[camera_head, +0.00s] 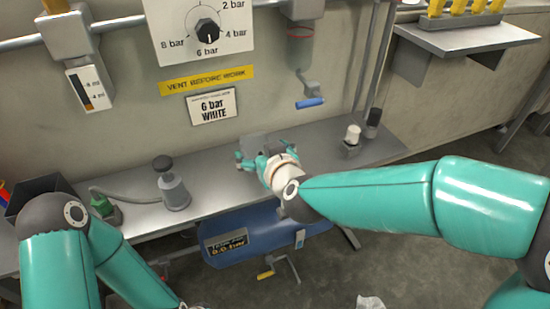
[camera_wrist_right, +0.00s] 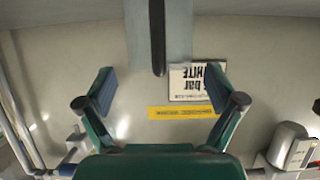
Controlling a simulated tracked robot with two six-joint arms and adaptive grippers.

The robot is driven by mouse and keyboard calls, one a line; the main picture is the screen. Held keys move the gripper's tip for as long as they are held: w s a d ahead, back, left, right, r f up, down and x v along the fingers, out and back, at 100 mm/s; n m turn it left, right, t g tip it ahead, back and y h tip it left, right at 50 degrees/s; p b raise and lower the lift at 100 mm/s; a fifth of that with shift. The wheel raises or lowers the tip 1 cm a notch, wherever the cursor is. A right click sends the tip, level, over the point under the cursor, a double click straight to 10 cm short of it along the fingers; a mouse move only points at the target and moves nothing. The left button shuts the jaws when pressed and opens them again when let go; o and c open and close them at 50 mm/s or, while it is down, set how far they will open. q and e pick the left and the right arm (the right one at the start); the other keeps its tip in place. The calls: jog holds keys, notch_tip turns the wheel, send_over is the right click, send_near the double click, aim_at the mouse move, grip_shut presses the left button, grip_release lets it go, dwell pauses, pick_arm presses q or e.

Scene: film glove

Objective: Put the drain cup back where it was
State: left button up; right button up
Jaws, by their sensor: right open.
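No object is clearly recognisable as the drain cup. A small white piece on a grey block (camera_head: 353,135) stands at the bench's right part, and I cannot tell whether it is the cup. My right gripper (camera_head: 252,158) is low over the middle of the bench. In the right wrist view its two fingers (camera_wrist_right: 158,88) are wide apart with nothing held. A grey upright block (camera_head: 253,143) is just beyond the fingers; in the wrist view it shows with a dark slot or post (camera_wrist_right: 135,35). The wrist partly hides it. My left gripper is out of view; its arm bends down at lower left.
The grey bench (camera_head: 225,170) carries a grey pump-like bottle (camera_head: 173,185) and a dark bin (camera_head: 45,190). A blue tank (camera_head: 262,230) hangs below. A grey filter with a blue-handled valve (camera_head: 309,102) is on the wall. A shelf (camera_head: 465,38) sticks out upper right.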

jog(key=p+v, duration=0.3)
jog(key=v, duration=0.6)
jog(key=s+d+f+m+g+h, duration=0.1)
jog(key=d+f+g, duration=0.2)
jog(key=f, duration=0.9)
jog(key=s+d+f+m+g, duration=0.1)
jog(key=s+d+f+g, duration=0.15)
jog(key=f, duration=0.85)
jog(key=s+d+f+m+g, duration=0.1)
jog(key=s+d+f+g, duration=0.1)
jog(key=s+f, duration=0.5)
jog(key=s+d+f+m+g, duration=0.1)
jog(key=s+f+m+g, duration=0.1)
jog(key=s+f+g, duration=0.2)
jog(key=s+f, duration=0.3)
jog(key=f, duration=0.2)
jog(key=shift+s+d+f+m+g+y, duration=0.2)
jog(key=shift+s+d+m+g+y, duration=0.1)
jog(key=shift+d+g+y, duration=0.1)
